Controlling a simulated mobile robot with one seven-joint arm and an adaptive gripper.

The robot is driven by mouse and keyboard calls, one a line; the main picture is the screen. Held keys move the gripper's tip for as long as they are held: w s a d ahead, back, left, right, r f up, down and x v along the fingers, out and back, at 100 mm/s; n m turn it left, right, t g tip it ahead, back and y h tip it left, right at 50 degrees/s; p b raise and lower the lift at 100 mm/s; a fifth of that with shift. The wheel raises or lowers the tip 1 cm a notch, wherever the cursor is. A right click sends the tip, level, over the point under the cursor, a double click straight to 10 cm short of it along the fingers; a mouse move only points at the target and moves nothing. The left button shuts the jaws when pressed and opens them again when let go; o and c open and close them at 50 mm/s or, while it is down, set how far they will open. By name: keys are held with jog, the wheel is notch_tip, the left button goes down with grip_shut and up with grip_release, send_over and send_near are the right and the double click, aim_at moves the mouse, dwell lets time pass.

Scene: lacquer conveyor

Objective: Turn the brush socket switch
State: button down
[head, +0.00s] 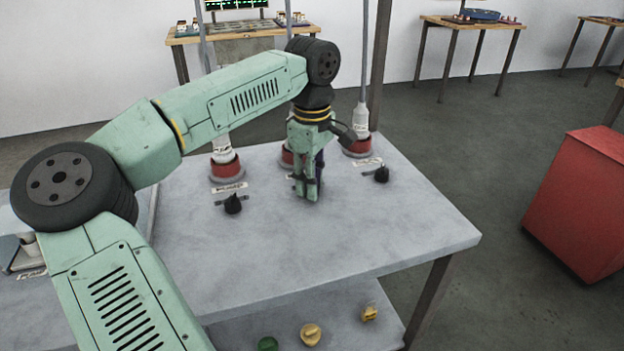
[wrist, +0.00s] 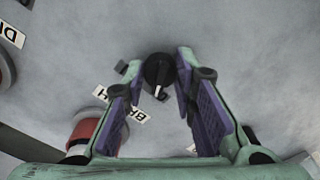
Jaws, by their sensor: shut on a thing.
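The brush socket switch (wrist: 158,74) is a round black knob with a white pointer mark, seen in the wrist view between my fingertips. Its label (wrist: 137,114), reading "BR…H", is partly covered by my left finger. My gripper (head: 307,193) points straight down onto the grey table, its fingers shut on the knob, one on each side; the wrist view shows its purple pads (wrist: 159,66). In the head view my gripper hides the knob. The middle red socket (head: 286,158) stands behind my gripper, partly hidden; a red socket also shows in the wrist view (wrist: 86,130).
Similar black switches stand on the grey table (head: 300,262) to the left (head: 233,204) and right (head: 381,174) of my gripper. Left (head: 227,169) and right (head: 357,149) red sockets hold plugs with upright cables. The table's front is clear. A red cabinet (head: 585,200) stands at right.

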jog(key=shift+n, duration=0.5)
jog(key=c, duration=1.3)
grip_release()
notch_tip(320, 180, up, 12)
jog(key=shift+r, duration=0.1)
